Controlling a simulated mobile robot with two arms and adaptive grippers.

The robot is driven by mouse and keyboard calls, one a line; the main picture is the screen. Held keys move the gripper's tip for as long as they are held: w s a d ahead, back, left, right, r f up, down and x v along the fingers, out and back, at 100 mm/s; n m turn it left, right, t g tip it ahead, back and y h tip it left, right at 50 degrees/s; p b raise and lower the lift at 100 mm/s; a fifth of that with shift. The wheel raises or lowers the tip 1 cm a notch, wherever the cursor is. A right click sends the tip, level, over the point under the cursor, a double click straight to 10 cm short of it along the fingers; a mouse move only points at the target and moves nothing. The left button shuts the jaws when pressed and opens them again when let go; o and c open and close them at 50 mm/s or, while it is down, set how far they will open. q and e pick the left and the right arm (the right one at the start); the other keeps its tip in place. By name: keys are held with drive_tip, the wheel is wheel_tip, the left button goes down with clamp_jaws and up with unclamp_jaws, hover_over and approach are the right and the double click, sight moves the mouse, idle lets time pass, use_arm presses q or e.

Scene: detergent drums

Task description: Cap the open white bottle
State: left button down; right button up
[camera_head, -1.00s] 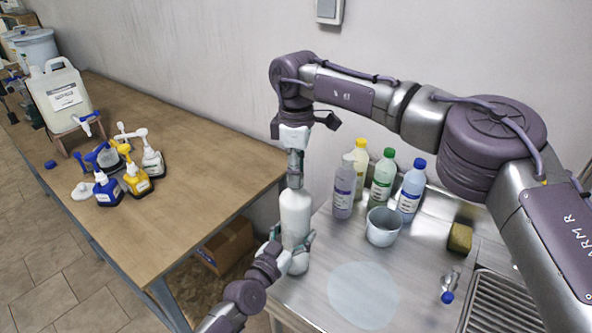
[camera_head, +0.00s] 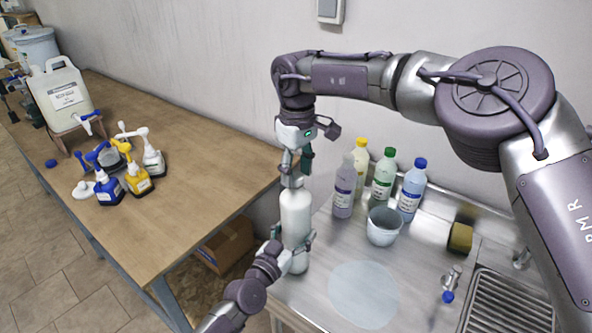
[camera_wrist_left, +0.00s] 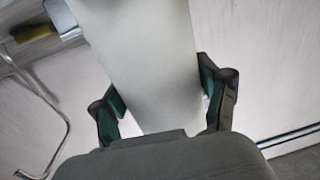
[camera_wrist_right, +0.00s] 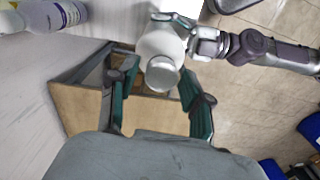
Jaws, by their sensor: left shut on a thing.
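The white bottle (camera_head: 295,212) stands upright at the left edge of the metal counter. My left gripper (camera_head: 293,247) is shut around its lower part; in the left wrist view the bottle (camera_wrist_left: 150,55) fills the space between the fingers. A grey cap (camera_wrist_right: 162,73) sits on the bottle's top in the right wrist view and looks seated, though how tight it is cannot be told. My right gripper (camera_wrist_right: 158,100) is open above the bottle, its fingers spread to either side of the cap and apart from it.
A grey cup (camera_head: 383,228) and several coloured bottles (camera_head: 383,182) stand right of the white bottle. The wooden table (camera_head: 195,145) at left holds pump bottles and a jug (camera_head: 62,97).

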drive_tip(key=shift+o, duration=0.2)
drive_tip(key=shift+r, duration=0.1)
drive_tip(key=shift+r, duration=2.2)
drive_tip(key=shift+c, duration=0.4)
